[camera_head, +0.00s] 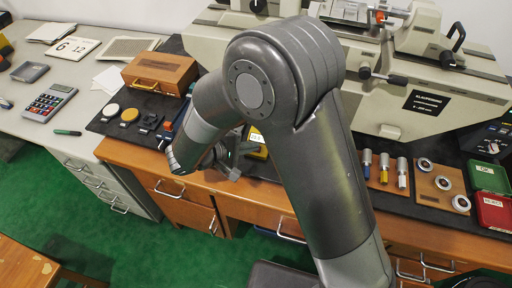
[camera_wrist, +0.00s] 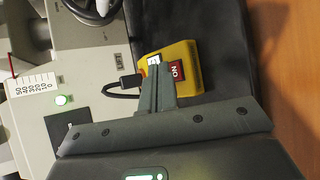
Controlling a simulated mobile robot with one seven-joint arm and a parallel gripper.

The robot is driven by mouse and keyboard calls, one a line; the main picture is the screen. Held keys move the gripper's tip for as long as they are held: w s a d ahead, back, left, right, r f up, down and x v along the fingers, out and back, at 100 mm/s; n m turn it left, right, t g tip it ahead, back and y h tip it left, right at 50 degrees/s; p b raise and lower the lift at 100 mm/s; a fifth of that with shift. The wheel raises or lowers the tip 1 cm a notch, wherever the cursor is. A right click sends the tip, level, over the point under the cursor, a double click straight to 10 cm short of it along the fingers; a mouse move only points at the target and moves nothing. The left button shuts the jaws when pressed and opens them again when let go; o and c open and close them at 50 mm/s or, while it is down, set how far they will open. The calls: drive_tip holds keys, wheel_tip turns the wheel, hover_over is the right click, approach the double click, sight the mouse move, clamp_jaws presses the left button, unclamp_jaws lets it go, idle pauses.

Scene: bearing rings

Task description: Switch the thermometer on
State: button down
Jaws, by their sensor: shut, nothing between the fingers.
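The thermometer appears to be the yellow box in the wrist view (camera_wrist: 190,62), with a red switch (camera_wrist: 176,71) lettered "ON" and a small white panel (camera_wrist: 154,60) beside it. A black cable enters its left side. My gripper (camera_wrist: 160,60) is shut and empty, and its fingertips overlap the box by the white panel, left of the red switch. I cannot tell whether they touch it. In the head view the yellow box (camera_head: 262,152) shows partly behind my arm, with a pale panel with dark figures on top.
A beige measuring machine (camera_head: 440,75) stands behind the dark mat. Gauges (camera_head: 383,168), ring plates (camera_head: 436,185) and green and red boxes (camera_head: 490,178) stand at the right.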

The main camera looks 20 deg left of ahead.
wheel_tip(320, 180, up, 5)
drive_tip(key=s, duration=0.2)
drive_tip(key=shift+s+r, duration=0.2)
drive_tip(key=shift+s, duration=0.15)
idle(0.6)
drive_tip(key=d+r+m+g+y, duration=0.1)
drive_tip(key=d+r+m+g, duration=0.25)
drive_tip(key=d, duration=0.55)
drive_tip(key=d+r+m+g, duration=0.3)
drive_tip(key=d+r, duration=0.1)
drive_tip(key=d, duration=0.5)
drive_tip(key=s+d+r+m+t+y, duration=0.1)
drive_tip(key=s+d+r+m+y, duration=0.2)
drive_tip(key=d, duration=0.3)
drive_tip(key=s+d+r+m+t+y, duration=0.1)
drive_tip(key=s+d+r+m+y, duration=0.3)
drive_tip(key=d, duration=0.3)
drive_tip(key=shift+s+d+r+m, duration=0.3)
drive_tip(key=shift+s+r, duration=0.2)
drive_tip(key=shift+s, duration=0.2)
